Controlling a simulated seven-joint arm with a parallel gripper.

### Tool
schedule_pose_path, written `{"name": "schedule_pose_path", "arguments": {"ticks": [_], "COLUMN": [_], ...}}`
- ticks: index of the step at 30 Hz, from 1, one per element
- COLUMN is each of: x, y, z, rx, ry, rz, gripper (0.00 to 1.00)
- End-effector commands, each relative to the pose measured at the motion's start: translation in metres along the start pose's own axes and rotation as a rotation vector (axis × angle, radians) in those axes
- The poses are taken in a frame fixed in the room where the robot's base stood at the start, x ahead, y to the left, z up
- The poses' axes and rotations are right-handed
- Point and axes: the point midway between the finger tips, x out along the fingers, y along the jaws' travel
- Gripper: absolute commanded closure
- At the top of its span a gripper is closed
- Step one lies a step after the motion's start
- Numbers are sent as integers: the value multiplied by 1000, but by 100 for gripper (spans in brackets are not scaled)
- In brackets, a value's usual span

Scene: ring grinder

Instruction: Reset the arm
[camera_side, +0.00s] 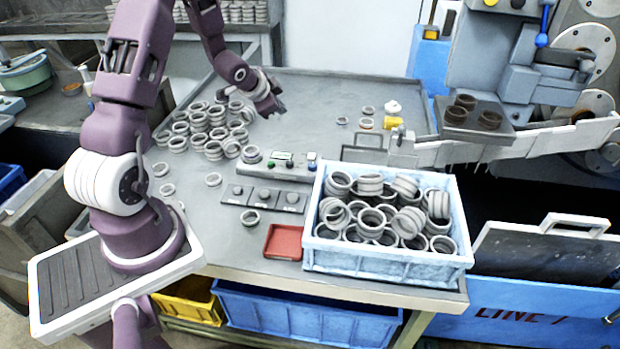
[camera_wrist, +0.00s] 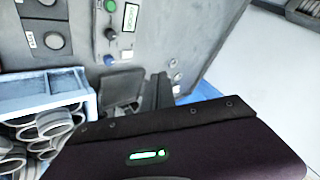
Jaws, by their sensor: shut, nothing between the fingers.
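My arm bends over the grey work table (camera_side: 300,95), and its end, my gripper (camera_side: 275,108), hangs above the table just right of the loose grey rings. It is small and dark there, and I see nothing held in it. In the wrist view, my dark purple wrist housing with a green light fills the bottom. The shut fingers (camera_wrist: 158,92) show only partly past its edge. No ring is between them.
Loose grey rings (camera_side: 213,148) lie at the table's left. A light blue crate (camera_side: 385,262) full of rings stands at the front right, with a red tray (camera_side: 283,242) beside it. A control box (camera_side: 285,168) and button panels (camera_side: 264,196) sit mid-table. The grinder (camera_side: 525,85) is at right.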

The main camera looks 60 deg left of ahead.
Motion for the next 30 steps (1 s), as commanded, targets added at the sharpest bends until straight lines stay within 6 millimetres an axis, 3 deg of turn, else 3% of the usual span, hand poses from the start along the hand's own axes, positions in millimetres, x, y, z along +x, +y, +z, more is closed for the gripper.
{"name": "schedule_pose_path", "arguments": {"ticks": [1, 3, 6, 9, 12, 15, 20, 30], "x": [-40, -95, -179, -261, -330, -376, -406, -408], "y": [-1, 12, 45, 92, 140, 178, 205, 206], "z": [-35, -66, -92, -91, -70, -42, -13, -11], "rx": [-27, -92, -189, -279, -345, -380, -396, -397], "ry": [-3, -24, -42, -56, -73, -94, -120, -125], "rz": [-12, -3, 37, 114, 212, 299, 371, 375], "gripper": [100, 100, 100, 100, 100, 100, 100, 100]}}
